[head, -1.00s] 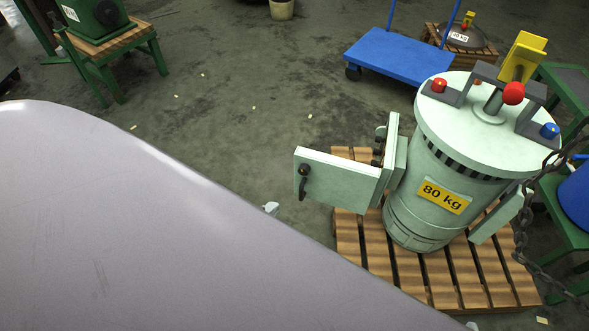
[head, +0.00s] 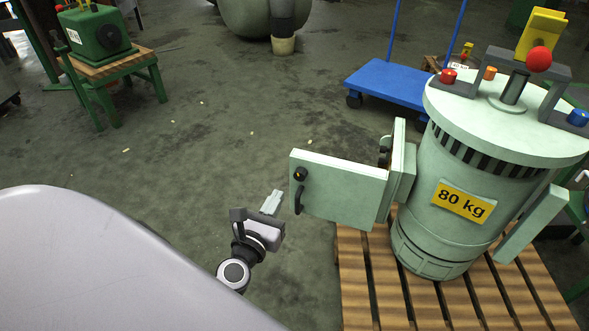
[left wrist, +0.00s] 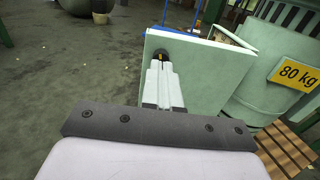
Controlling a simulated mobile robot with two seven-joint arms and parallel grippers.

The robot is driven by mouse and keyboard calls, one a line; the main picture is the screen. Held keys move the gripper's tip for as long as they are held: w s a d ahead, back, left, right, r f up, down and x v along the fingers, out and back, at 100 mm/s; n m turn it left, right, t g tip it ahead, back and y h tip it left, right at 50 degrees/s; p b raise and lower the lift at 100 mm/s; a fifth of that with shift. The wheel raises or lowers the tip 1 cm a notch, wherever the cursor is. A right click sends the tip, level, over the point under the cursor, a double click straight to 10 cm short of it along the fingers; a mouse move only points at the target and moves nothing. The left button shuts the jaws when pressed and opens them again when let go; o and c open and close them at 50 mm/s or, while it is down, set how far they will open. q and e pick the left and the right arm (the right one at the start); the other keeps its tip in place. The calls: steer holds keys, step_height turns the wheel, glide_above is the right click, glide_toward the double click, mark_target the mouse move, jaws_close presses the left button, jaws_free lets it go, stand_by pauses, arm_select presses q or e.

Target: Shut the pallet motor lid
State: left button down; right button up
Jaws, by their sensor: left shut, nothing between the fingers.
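The pale green motor (head: 445,200) with an "80 kg" label stands upright on a wooden pallet (head: 357,290). Its lid (head: 340,188), a flat hinged panel with a dark handle (head: 299,188), stands swung open to the left. My left gripper (head: 272,202) is shut and empty, just left of the lid's free edge and a little below the handle. In the left wrist view the closed fingers (left wrist: 160,85) point at the lid (left wrist: 205,72) and hide most of the handle. I cannot tell whether they touch it. My right gripper is not in view.
A blue trolley (head: 400,85) stands behind the motor. A green machine (head: 97,32) on a small stand is at the far left. The floor (head: 190,150) left of the lid is open. A grey-lilac surface fills the lower left.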

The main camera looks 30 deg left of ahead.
mark_target(299, 158)
arm_select(q)
steer(key=b+x, duration=0.1)
steer(key=x, duration=1.1)
steer(key=shift+w, duration=0.1)
steer(key=shift+w+a, duration=0.1)
